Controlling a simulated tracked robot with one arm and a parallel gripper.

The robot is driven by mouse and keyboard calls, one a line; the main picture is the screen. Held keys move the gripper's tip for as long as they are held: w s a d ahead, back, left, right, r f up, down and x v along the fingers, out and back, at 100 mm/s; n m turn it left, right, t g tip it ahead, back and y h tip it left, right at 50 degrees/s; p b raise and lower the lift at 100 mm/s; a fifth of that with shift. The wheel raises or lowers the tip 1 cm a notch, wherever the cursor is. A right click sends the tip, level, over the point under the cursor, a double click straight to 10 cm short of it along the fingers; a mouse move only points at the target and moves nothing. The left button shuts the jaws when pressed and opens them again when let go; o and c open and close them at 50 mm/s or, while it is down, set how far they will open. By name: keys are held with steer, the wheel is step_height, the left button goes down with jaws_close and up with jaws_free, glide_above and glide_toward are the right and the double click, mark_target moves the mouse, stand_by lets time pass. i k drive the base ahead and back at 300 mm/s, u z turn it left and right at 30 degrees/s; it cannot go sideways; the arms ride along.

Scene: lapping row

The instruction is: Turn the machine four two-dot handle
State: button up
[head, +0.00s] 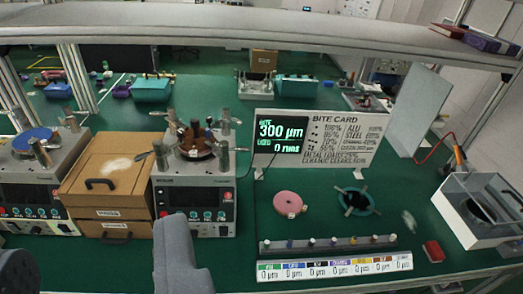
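Two lapping machines with upright handles show in the head view. The middle machine (195,197) has a brown round plate (196,143) on top, with several grey handles around it. The left machine (35,195) has a blue disc (33,139) and similar handles. I cannot read a machine number or make out dots on any handle. A grey part of mine (180,255) rises at the bottom in front of the middle machine, and a dark rounded part of mine is at the lower left corner. I cannot make out two fingertips or anything held.
A wooden drawer box (107,180) stands between the machines. Right are a bite card (345,140) with a display, a pink ring (288,204), a teal ring (374,208), a label strip (335,268) and a white box (447,203). A grey shelf (250,22) crosses above.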

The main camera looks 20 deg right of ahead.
mark_target(223, 145)
steer(key=z, duration=0.1)
steer(key=i, duration=1)
steer(key=u, duration=0.1)
